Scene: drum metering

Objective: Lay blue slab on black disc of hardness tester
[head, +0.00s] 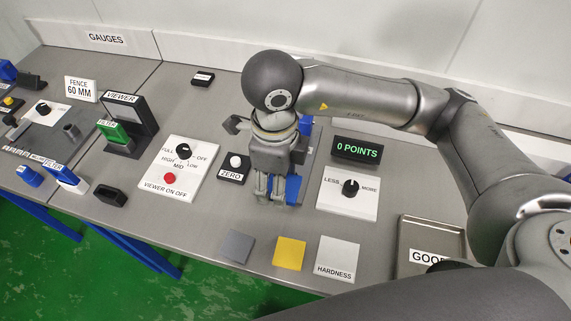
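My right gripper (268,190) points down at the middle of the bench, between the ZERO button and the dial panel. A blue piece (294,190) shows right beside and behind its fingers. It may be the blue slab, but I cannot tell whether the fingers are shut on it or only in front of it. Another blue part (306,122) shows behind the wrist, by a grey plate. The gripper and wrist hide most of what stands there, and I cannot make out the black disc. My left gripper is not in view.
A grey slab (237,246), a yellow slab (290,253) and a white HARDNESS plate (338,250) lie along the front edge. A 0 POINTS display (357,150) and LESS/MORE dial (350,187) stand right. The ZERO button (235,162) and viewer panel (176,168) are left.

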